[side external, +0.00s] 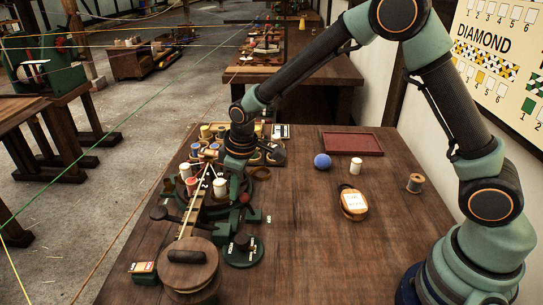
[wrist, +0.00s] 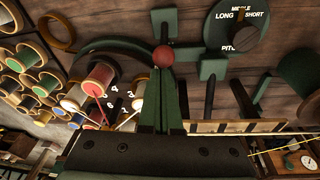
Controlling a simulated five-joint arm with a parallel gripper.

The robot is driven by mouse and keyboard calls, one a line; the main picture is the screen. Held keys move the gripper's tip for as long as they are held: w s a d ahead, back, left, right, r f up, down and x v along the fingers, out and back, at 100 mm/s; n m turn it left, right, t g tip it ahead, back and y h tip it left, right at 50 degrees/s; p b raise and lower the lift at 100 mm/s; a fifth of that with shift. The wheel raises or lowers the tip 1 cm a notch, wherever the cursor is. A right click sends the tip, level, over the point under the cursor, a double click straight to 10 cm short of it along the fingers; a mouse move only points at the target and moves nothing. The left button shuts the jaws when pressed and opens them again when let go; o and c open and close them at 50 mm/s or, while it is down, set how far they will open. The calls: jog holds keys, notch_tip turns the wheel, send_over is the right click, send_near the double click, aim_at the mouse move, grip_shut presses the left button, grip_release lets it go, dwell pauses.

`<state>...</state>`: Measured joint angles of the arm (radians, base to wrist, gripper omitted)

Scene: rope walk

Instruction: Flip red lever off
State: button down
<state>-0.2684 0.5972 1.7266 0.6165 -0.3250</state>
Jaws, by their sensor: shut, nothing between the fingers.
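A lever with a round red knob (wrist: 163,57) shows in the upper middle of the wrist view, by a dark green bracket. My gripper (wrist: 162,82) points at it with its green fingers shut together and empty. The fingertips sit right beside the knob in the picture; I cannot tell whether they touch it. In the side view my gripper (side external: 236,182) reaches down over the machine at the table's left, and the lever is too small there to make out clearly.
A dial (wrist: 240,22) marked long, middle, short and pitch is right of the knob. Several thread spools (wrist: 28,58) crowd the left.

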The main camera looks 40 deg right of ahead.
jog(key=shift+s+d+r, duration=0.15)
jog(key=shift+s+d, duration=0.15)
jog(key=shift+d, duration=0.05)
dwell(0.7)
jog(key=shift+s+d+r, duration=0.1)
jog(key=shift+s+d, duration=0.1)
jog(key=shift+s, duration=0.05)
jog(key=shift+s+d+r, duration=0.2)
jog(key=shift+s+d, duration=1.05)
jog(key=shift+s+d+f, duration=0.25)
jog(key=shift+s+d, duration=0.15)
jog(key=shift+s, duration=0.1)
jog(key=shift+d, duration=0.1)
jog(key=shift+s, duration=0.1)
jog(key=s+d+r, duration=0.4)
jog(key=r, duration=0.3)
jog(key=shift+s+d+r, duration=0.15)
jog(key=shift+s+d, duration=0.05)
